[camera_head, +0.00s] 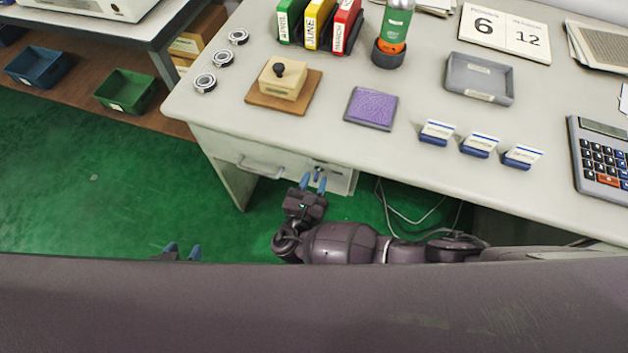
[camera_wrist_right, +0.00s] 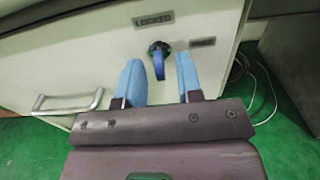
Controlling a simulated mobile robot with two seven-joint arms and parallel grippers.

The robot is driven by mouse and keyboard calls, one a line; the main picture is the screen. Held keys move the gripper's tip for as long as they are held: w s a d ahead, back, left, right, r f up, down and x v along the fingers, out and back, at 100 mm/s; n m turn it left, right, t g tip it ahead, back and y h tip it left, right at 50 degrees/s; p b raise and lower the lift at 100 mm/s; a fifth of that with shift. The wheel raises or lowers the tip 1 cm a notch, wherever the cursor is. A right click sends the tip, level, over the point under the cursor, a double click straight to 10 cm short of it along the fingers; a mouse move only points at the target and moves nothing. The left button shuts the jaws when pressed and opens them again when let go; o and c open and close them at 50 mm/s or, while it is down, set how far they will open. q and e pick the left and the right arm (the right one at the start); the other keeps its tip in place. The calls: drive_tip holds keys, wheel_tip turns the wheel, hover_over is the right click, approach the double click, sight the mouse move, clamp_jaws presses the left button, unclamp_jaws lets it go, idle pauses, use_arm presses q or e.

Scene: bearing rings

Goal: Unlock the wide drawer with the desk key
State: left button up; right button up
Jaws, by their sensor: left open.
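The wide drawer (camera_head: 228,148) is under the desk's left part, with a metal handle (camera_wrist_right: 68,104) that also shows in the head view (camera_head: 260,167). A desk key (camera_wrist_right: 158,66) with a blue head sits in the dark round lock on the drawer's front, its head hanging down. A label above the lock reads LOCKED (camera_wrist_right: 153,20). My right gripper (camera_wrist_right: 160,82) is in front of the lock. Its blue fingers stand apart on either side of the key head, with gaps visible. It also shows in the head view (camera_head: 313,183). My left gripper (camera_head: 182,251) is open and empty, low at the left, mostly hidden.
The desk top (camera_head: 420,170) holds a purple pad (camera_head: 371,107), a wooden stamp block (camera_head: 284,80), a grey tray (camera_head: 479,78), several bearing rings (camera_head: 222,58) and a calculator (camera_head: 603,160). Cables (camera_wrist_right: 262,85) hang right of the drawer. Green floor is free at the left.

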clamp_jaws()
use_arm(q)
drive_tip(key=shift+s+a+f, duration=0.1)
use_arm(e)
drive_tip(key=shift+m, duration=0.4)
use_arm(q)
drive_tip(key=shift+g, duration=0.5)
drive_tip(key=f+b, duration=0.5)
drive_tip(key=shift+s+a+f, duration=0.15)
drive_tip(key=shift+s, duration=0.25)
use_arm(e)
drive_tip(key=m, duration=1.7)
use_arm(q)
drive_tip(key=shift+b, duration=0.3)
drive_tip(key=shift+w, duration=0.15)
